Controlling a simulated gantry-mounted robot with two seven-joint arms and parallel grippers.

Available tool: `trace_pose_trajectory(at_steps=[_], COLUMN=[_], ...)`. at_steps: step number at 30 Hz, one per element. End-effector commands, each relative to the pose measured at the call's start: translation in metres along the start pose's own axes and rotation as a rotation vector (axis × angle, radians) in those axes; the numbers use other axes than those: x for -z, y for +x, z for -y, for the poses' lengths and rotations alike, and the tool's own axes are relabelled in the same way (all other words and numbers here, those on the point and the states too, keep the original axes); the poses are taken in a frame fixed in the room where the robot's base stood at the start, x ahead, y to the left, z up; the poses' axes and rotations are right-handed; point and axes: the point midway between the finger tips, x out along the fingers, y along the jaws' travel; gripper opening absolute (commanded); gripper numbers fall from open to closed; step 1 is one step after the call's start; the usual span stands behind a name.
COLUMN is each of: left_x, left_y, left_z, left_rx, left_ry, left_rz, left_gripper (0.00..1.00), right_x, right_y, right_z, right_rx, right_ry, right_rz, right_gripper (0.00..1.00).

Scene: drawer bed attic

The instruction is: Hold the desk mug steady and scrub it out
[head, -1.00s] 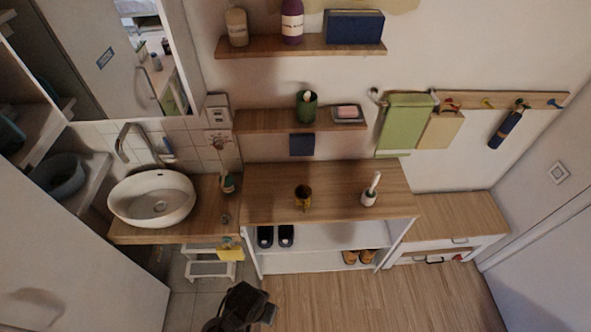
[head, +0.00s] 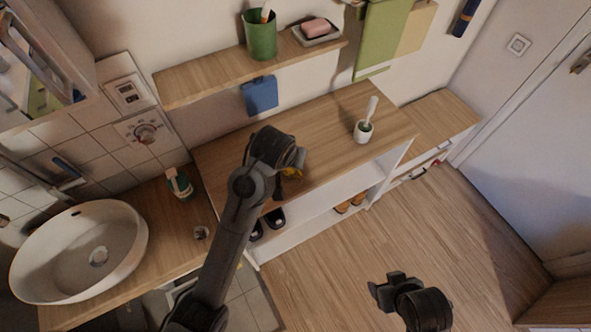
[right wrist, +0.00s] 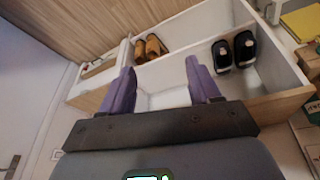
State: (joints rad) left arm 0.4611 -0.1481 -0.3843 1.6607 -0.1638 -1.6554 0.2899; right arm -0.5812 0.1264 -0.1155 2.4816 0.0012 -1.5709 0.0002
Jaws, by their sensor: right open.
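The desk mug (head: 292,173) is mostly hidden behind my left wrist; only a small yellow-brown part shows on the wooden desk top (head: 325,140). My left gripper (head: 283,172) is down at the mug, its fingers too hidden to tell whether they are open or shut on it. A white holder (head: 363,131) with a white handle (head: 371,108) standing up in it is to the right on the same top. My right gripper (head: 385,290) is over the floor, well in front of the desk. In the right wrist view its purple fingers (right wrist: 159,68) are apart and empty.
Below the top are shelves with dark shoes (head: 268,222) and brown shoes (head: 350,202). A wall shelf (head: 200,82) holds a green cup (head: 260,35) and a soap dish (head: 318,38). A basin (head: 80,250) and green bottle (head: 179,184) are left. Floor at right is clear.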

Motion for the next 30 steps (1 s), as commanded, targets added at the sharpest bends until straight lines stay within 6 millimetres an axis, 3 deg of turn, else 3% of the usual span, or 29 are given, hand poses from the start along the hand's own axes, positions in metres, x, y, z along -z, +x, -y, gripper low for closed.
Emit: trace_pose_trajectory(at_steps=[7,13,21,30], left_x=[0.004,0.004,0.004,0.004], left_y=[-0.002,-0.002,-0.001,-0.001], left_z=[0.002,0.002,0.002,0.002], left_rx=[0.004,0.004,0.004,0.004], left_ry=[0.0,0.0,0.0,0.0], left_rz=[-0.011,-0.01,-0.01,-0.009], left_gripper=[0.43,0.43,0.43,0.43], right_x=[0.028,0.062,0.111,0.155], right_y=[0.004,0.028,0.068,0.095], right_z=[0.004,0.015,0.049,0.091], right_rx=[0.006,0.029,0.118,0.268], right_ry=[-0.009,-0.05,-0.114,-0.148], right_rz=[-0.154,-0.365,-0.705,-1.065], right_gripper=[0.67,0.67,0.67,0.67])
